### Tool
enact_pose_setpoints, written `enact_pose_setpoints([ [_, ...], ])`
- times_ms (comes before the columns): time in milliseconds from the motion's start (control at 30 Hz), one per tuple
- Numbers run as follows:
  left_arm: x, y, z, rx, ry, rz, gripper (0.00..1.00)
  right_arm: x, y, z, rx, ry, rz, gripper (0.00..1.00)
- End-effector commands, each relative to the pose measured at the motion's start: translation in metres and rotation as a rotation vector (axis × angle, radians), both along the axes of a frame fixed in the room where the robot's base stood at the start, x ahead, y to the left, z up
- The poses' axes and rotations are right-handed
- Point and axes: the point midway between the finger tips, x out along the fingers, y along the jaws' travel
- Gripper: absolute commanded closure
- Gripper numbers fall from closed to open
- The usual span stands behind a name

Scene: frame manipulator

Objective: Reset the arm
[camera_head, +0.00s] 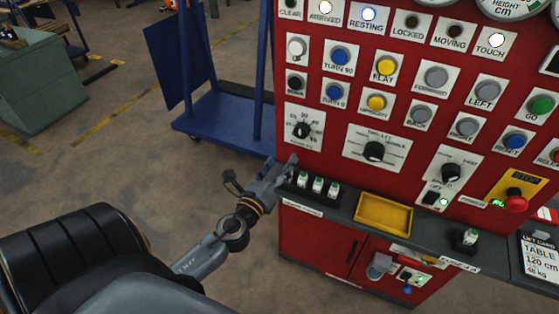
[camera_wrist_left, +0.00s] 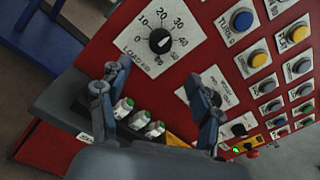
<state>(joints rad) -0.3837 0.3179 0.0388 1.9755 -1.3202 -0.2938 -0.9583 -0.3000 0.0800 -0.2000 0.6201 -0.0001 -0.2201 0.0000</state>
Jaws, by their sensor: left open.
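The red control panel (camera_head: 340,118) carries labelled buttons, knobs and lamps. A blue button (camera_head: 514,142) at the right has a label that seems to read RESET. The ARRIVED, RESTING (camera_head: 369,14) and TOUCH (camera_head: 496,40) lamps look lit; LOCKED and MOVING look dark. My left gripper (camera_head: 287,168) is at the panel's lower left, by the shelf with small green-and-white pieces (camera_head: 318,185). In the left wrist view its fingers (camera_wrist_left: 155,103) are apart with nothing held, below the LOAD knob (camera_wrist_left: 160,41). My right gripper is not in view.
A grey ledge (camera_head: 345,206) with a yellow tray (camera_head: 384,213) juts out below the panel. A red stop button (camera_head: 515,203) is at the right. A blue cart (camera_head: 222,120) stands left of the panel, a green cabinet (camera_head: 38,85) farther left. Floor between them is open.

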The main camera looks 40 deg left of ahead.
Motion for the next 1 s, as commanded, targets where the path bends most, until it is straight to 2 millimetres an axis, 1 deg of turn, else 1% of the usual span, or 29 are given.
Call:
enact_pose_setpoints([
  [400,0.000,0.000,0.000,-0.001,0.000,0.001,0.35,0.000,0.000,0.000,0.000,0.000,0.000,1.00],
  [467,0.000,0.000,-0.005,-0.014,0.008,0.001,0.35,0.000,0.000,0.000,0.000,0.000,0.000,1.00],
  [533,0.000,0.002,-0.022,-0.061,0.034,0.007,0.35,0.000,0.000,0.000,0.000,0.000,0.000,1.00],
  [567,0.000,0.002,-0.033,-0.094,0.050,0.010,0.35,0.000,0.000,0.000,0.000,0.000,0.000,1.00],
  [667,-0.006,0.004,-0.088,-0.263,0.133,0.037,0.35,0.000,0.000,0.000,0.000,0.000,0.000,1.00],
  [700,-0.011,0.004,-0.117,-0.349,0.174,0.057,0.35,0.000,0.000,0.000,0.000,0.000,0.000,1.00],
  [767,-0.022,0.002,-0.162,-0.492,0.238,0.097,0.35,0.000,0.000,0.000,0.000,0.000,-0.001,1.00],
  [800,-0.032,-0.001,-0.192,-0.589,0.279,0.129,0.35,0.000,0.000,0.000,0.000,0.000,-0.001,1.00],
  [867,-0.049,-0.005,-0.235,-0.729,0.337,0.185,0.35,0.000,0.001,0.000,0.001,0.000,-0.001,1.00],
  [900,-0.062,-0.009,-0.262,-0.823,0.373,0.229,0.35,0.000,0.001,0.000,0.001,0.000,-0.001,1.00],
  [967,-0.085,-0.016,-0.302,-0.957,0.424,0.303,0.35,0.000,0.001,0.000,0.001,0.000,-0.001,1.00],
  [1000,-0.102,-0.021,-0.327,-1.046,0.454,0.360,0.35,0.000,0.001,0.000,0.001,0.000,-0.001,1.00],
])
